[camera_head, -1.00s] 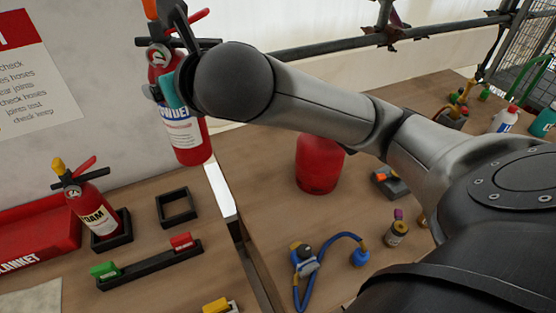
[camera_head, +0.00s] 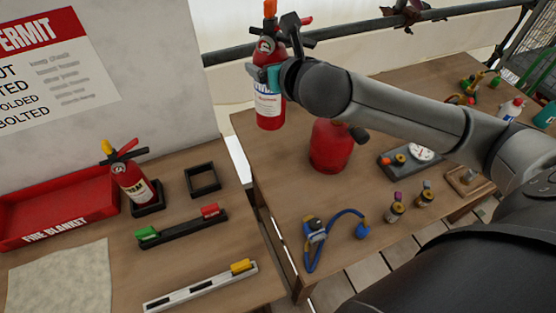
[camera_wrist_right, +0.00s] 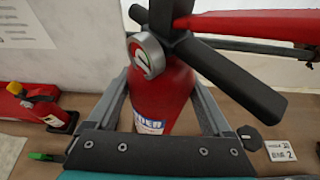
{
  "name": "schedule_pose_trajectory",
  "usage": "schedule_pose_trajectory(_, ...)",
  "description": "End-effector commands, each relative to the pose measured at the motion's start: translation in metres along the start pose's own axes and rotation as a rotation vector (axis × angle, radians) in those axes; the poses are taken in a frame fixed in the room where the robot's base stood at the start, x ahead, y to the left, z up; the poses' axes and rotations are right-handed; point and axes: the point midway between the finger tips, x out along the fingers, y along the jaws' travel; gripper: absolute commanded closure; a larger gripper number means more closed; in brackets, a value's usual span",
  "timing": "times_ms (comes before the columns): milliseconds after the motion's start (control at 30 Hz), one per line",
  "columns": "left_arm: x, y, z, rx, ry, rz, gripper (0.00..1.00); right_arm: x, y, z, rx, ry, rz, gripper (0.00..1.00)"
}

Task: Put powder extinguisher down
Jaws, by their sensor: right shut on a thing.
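The powder extinguisher (camera_head: 268,112) is red with a white and blue label, an orange top and a black valve. My right gripper (camera_head: 264,77) is shut around its upper body and holds it upright, apparently above the tables. In the right wrist view, the extinguisher (camera_wrist_right: 165,95) stands between the two fingers, with its round gauge and black lever in front. A black square holder (camera_head: 202,179) sits empty on the left table, left of and below the extinguisher. My left gripper is not in view.
The foam extinguisher (camera_head: 131,186) stands in its black holder left of the empty one. A red fire blanket tray (camera_head: 60,205) lies farther left. A black rack (camera_head: 182,229) with green and red clips is in front. A red cylinder (camera_head: 330,146) stands on the right table (camera_head: 285,190).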

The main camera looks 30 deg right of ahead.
Motion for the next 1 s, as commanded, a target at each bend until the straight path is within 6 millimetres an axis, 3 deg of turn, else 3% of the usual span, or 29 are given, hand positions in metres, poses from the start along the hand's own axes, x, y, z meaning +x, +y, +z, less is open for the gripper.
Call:
schedule_pose_trajectory(100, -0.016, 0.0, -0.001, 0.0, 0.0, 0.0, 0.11, -0.001, -0.008, 0.006, -0.011, -0.009, 0.0, 1.0)
schedule_pose_trajectory(367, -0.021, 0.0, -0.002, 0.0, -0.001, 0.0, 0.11, 0.003, -0.015, -0.004, -0.02, -0.006, 0.003, 1.0)
schedule_pose_trajectory(1000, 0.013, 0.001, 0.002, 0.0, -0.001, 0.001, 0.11, 0.053, -0.018, -0.128, -0.02, -0.004, 0.002, 1.0)
